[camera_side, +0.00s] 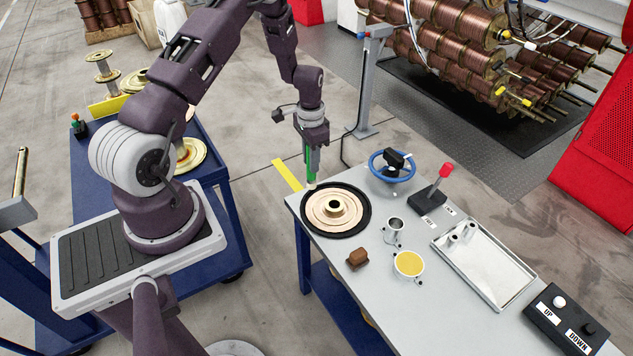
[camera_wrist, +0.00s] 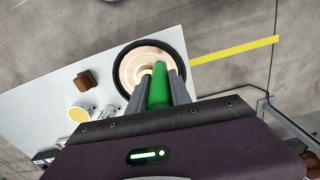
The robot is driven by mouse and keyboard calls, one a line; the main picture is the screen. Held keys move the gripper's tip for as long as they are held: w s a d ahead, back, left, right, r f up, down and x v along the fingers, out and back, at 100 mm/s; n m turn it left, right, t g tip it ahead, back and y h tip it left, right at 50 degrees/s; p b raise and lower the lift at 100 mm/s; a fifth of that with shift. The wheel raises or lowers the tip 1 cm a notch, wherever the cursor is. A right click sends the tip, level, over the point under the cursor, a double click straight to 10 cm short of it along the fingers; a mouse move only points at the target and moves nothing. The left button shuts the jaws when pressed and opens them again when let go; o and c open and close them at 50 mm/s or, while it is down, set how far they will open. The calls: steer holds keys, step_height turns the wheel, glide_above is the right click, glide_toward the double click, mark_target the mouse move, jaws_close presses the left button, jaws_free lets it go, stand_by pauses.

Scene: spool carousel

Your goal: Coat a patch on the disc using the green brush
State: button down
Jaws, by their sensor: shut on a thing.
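My gripper (camera_side: 312,146) is shut on the green brush (camera_side: 312,166), which points down over the far left edge of the disc (camera_side: 321,219). In the wrist view the green brush (camera_wrist: 158,88) sits between the two grey fingers, with the disc (camera_wrist: 130,65) beyond its tip. The disc is pale copper with a raised hub and lies flat in a black ring (camera_side: 308,226) on the table's left end. The brush tip is close to the disc's rim; I cannot tell whether it touches. A cup of yellow liquid (camera_side: 408,264) stands nearer the table's front.
On the grey table (camera_side: 370,220) are a metal mug (camera_side: 393,231), a brown block (camera_side: 357,258), a blue handwheel (camera_side: 392,170), a red-knobbed lever (camera_side: 446,170), a metal tray (camera_side: 506,286) and an UP/DOWN button box (camera_side: 571,320). A grey post (camera_side: 367,85) stands behind the table.

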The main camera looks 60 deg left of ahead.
mark_target(311, 175)
stand_by(0.4)
steer(key=shift+f, duration=3.4)
steer(key=shift+w+a+f, duration=0.7)
steer(key=shift+w+a, duration=0.1)
steer(key=shift+w, duration=2.9)
steer(key=shift+s+d, duration=0.25)
steer(key=shift+s, duration=0.85)
steer(key=shift+s+d, duration=0.2)
steer(key=shift+s, duration=0.95)
steer(key=shift+s+d, duration=0.25)
steer(key=shift+s, duration=0.85)
steer(key=shift+s+d+r, duration=0.1)
steer(key=shift+s+r, duration=0.1)
steer(key=shift+r, duration=0.45)
steer(key=shift+s+r, duration=0.15)
steer(key=shift+r, duration=3.35)
